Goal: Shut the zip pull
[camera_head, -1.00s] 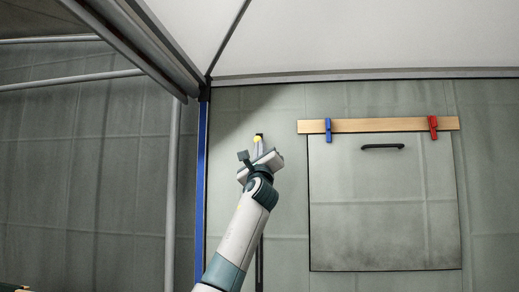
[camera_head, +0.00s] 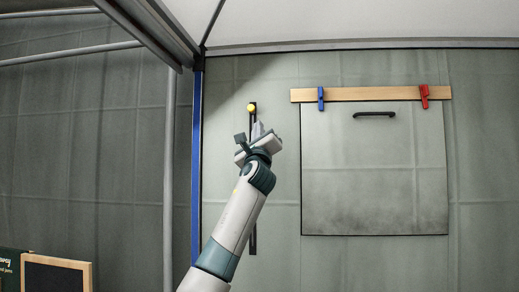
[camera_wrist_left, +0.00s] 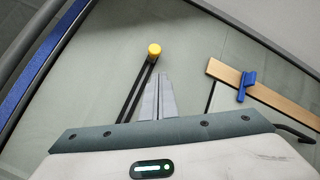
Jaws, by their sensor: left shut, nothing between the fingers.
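The zip pull is a yellow knob (camera_head: 251,107) at the top of a dark vertical zip track (camera_head: 253,238) on the grey-green tent wall. In the left wrist view the yellow knob (camera_wrist_left: 154,50) sits at the track's upper end, just beyond my fingertips. My left gripper (camera_head: 258,128) is shut and empty, a little below the knob in the head view and apart from it. Its closed fingers also show in the left wrist view (camera_wrist_left: 158,80). My left arm hides the middle of the track. My right gripper is not in view.
A wooden bar (camera_head: 370,94) with a blue clip (camera_head: 320,99) and a red clip (camera_head: 424,96) holds a grey panel (camera_head: 375,190) with a black handle (camera_head: 374,114) on the right. A blue post (camera_head: 197,160) stands left of the track. A wood-framed board (camera_head: 55,275) is at lower left.

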